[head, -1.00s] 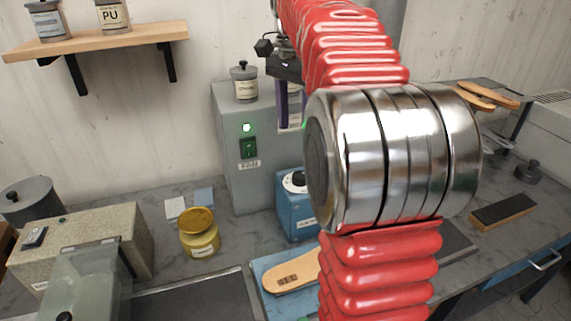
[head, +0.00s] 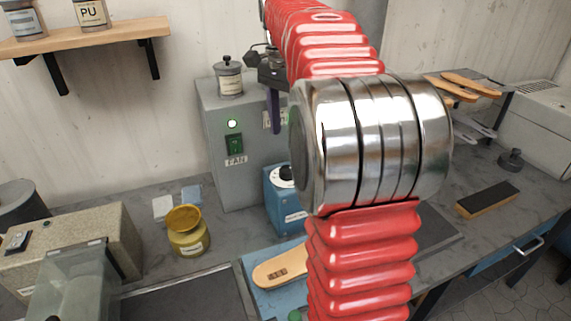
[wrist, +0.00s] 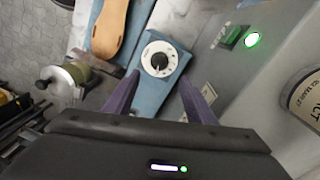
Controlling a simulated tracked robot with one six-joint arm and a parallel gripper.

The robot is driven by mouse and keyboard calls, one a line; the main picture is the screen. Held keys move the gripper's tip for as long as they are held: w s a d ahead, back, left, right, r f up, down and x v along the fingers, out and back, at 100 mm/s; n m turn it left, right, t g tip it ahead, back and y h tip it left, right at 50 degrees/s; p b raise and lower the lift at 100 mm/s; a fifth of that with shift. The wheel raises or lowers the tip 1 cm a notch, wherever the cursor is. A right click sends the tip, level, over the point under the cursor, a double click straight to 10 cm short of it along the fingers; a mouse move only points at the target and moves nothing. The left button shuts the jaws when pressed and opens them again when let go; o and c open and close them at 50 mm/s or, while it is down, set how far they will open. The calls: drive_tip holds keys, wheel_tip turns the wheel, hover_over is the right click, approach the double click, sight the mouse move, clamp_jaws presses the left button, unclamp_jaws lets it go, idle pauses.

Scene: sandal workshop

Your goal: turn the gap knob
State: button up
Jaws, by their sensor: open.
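The gap knob (wrist: 159,60) is a black knob on a round white dial, set on top of a blue box (wrist: 168,88). In the head view the knob (head: 286,174) is partly hidden behind my arm, and the blue box (head: 286,212) stands on the bench. My gripper (wrist: 159,79) has two purple fingers, spread apart and empty. In the wrist view the knob appears between and beyond the fingertips, with no contact visible.
A grey cabinet (head: 216,150) with a lit green lamp and switch stands behind the blue box. A tan sandal sole (head: 279,267) lies in front of it. A yellow pot (head: 188,232) is to the left. A black-and-wood block (head: 487,199) lies at the right.

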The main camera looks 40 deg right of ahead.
sight(288, 168)
drive_tip(key=f, duration=1)
drive_tip(key=shift+s+f, duration=0.1)
drive_tip(key=shift+s, duration=0.25)
